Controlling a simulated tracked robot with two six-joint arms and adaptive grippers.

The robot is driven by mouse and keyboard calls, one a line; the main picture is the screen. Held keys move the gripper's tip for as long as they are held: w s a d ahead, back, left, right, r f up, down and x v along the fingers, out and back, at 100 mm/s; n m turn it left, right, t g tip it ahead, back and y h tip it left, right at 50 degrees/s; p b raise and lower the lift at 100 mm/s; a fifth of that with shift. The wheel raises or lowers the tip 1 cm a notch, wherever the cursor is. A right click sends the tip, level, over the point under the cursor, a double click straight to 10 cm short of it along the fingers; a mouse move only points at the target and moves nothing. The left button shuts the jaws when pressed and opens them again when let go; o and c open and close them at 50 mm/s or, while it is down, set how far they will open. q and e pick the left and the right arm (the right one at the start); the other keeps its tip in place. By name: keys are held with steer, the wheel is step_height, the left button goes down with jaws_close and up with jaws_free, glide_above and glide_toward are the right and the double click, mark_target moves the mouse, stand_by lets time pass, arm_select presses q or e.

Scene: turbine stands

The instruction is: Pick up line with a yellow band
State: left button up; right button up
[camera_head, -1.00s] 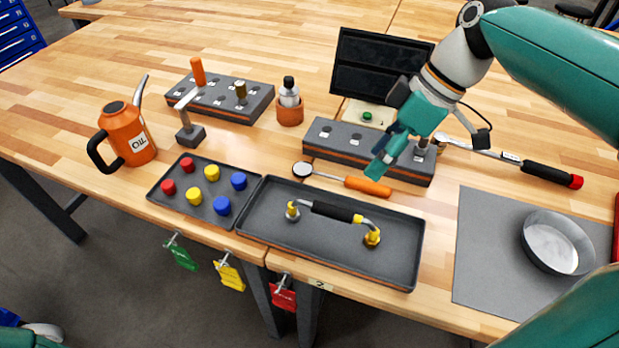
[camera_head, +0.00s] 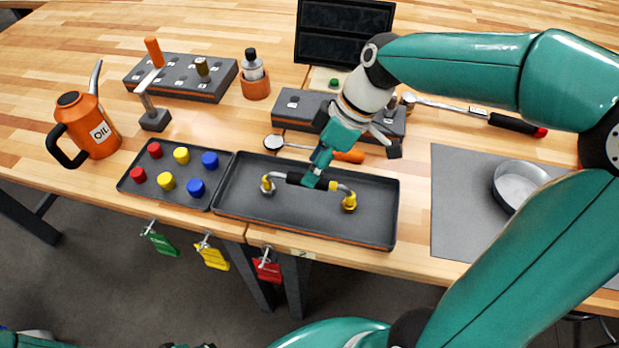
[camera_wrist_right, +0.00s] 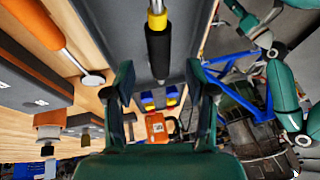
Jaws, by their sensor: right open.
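The line with a yellow band (camera_head: 294,178) is a bent metal pipe with a black sleeve and brass end fittings. It stands in the long dark tray (camera_head: 370,228). In the right wrist view the black sleeve (camera_wrist_right: 159,52) and yellow band (camera_wrist_right: 157,21) lie ahead, between the fingers in the picture. My right gripper (camera_head: 312,180) is open over the sleeve, near its band end, and hides part of it. The wrist view shows its two fingers (camera_wrist_right: 165,85) apart with nothing gripped. Contact cannot be told. My left gripper does not show.
A smaller tray (camera_head: 205,207) with coloured caps adjoins on the left. Behind are an orange-handled mirror (camera_head: 350,157) and a grey holder block (camera_head: 291,105). An orange oil can (camera_head: 88,130) stands at left. A grey mat (camera_head: 455,210) with a round pan (camera_head: 518,182) is at right.

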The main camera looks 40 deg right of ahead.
steer(key=x, duration=0.4)
steer(key=shift+f+p, duration=0.3)
steer(key=shift+f, duration=0.05)
jaws_close()
